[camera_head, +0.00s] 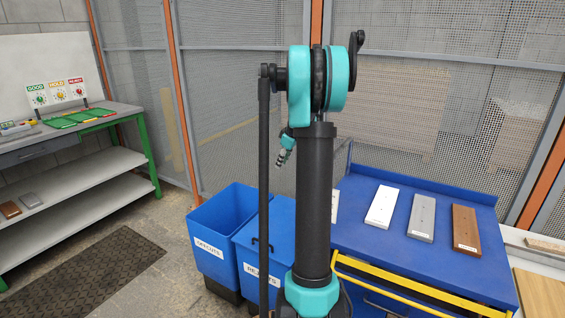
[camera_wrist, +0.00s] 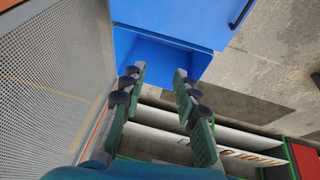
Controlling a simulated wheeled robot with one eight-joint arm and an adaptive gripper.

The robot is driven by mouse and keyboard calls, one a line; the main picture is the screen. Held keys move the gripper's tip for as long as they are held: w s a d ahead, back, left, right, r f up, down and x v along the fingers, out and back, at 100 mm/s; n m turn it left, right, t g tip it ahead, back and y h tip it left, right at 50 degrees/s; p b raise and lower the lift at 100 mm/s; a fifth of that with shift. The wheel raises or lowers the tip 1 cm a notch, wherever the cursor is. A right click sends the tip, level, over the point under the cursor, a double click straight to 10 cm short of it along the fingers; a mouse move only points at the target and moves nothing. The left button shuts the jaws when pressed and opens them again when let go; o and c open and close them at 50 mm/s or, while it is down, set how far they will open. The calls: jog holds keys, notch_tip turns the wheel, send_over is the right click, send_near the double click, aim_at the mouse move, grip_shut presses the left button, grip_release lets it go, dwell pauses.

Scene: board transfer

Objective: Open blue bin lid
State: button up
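Two blue bins stand side by side left of the blue table in the head view. The left bin (camera_head: 216,262), labelled like "OFFCUTS", is open at the top. The right bin (camera_head: 250,273), labelled like "REJECTS", has its blue lid (camera_head: 277,238) down with a black handle (camera_head: 262,245); my arm hides part of it. In the wrist view my gripper (camera_wrist: 157,73) is open and empty, with an open bin's inside (camera_wrist: 165,55) beyond the fingertips. A flat blue lid (camera_wrist: 185,16) with a black handle (camera_wrist: 240,13) lies beside that opening. No contact shows.
The blue table (camera_head: 358,250) holds a white, a grey and a brown board, with a yellow rail (camera_head: 405,287) along its front. A mesh fence (camera_head: 230,95) stands close behind the bins. A workbench (camera_head: 75,130) is at left; the floor before it has a dark mat (camera_head: 85,272).

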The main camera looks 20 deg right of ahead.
jog(key=v, duration=1.2)
